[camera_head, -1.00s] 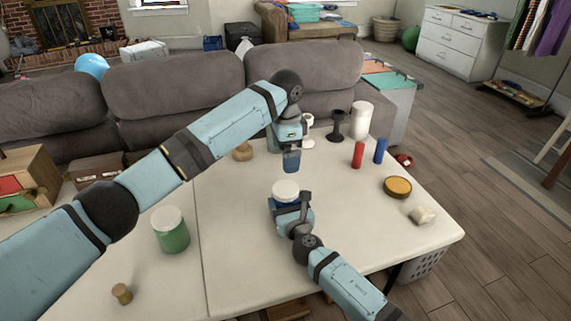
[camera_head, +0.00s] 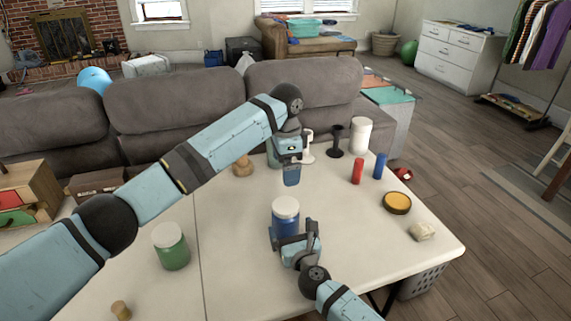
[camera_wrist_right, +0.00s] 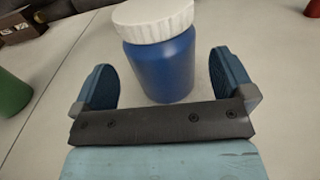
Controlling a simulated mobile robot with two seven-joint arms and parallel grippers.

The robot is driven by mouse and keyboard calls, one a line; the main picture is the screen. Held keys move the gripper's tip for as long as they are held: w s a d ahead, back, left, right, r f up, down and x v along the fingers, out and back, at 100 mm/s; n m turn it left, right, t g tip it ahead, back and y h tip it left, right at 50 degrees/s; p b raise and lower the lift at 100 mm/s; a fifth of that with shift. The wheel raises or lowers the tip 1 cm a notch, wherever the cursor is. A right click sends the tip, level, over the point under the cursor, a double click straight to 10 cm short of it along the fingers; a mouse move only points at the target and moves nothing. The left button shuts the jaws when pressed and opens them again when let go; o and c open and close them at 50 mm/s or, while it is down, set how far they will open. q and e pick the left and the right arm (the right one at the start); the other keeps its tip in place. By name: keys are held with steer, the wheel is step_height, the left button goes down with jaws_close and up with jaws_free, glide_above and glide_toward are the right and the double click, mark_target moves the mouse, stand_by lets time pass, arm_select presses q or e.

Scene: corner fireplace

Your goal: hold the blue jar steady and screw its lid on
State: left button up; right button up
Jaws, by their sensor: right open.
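The blue jar (camera_head: 285,225) stands upright on the white table (camera_head: 235,260), with its white lid (camera_head: 285,206) resting on top. In the right wrist view the jar (camera_wrist_right: 163,68) and lid (camera_wrist_right: 155,20) are close; I cannot tell whether the lid is threaded tight. My right gripper (camera_head: 290,240) is open at the jar's near side. The wrist view shows its two fingers (camera_wrist_right: 168,85) spread to either side of the jar, with gaps. My left gripper (camera_head: 291,178) points down behind the jar, apart from the lid; its finger opening is not clear.
A green jar (camera_head: 171,248) and small cork-coloured piece (camera_head: 121,310) are at left. Red (camera_head: 357,171) and blue (camera_head: 380,166) cylinders, a yellow-topped round tin (camera_head: 397,202) and a pale lump (camera_head: 423,231) lie right. A black goblet (camera_head: 335,142) and white canister (camera_head: 361,135) stand behind.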

steer(key=v, duration=0.9)
steer(key=shift+s+p, duration=0.25)
steer(key=shift+p, duration=0.1)
steer(key=shift+r, duration=0.1)
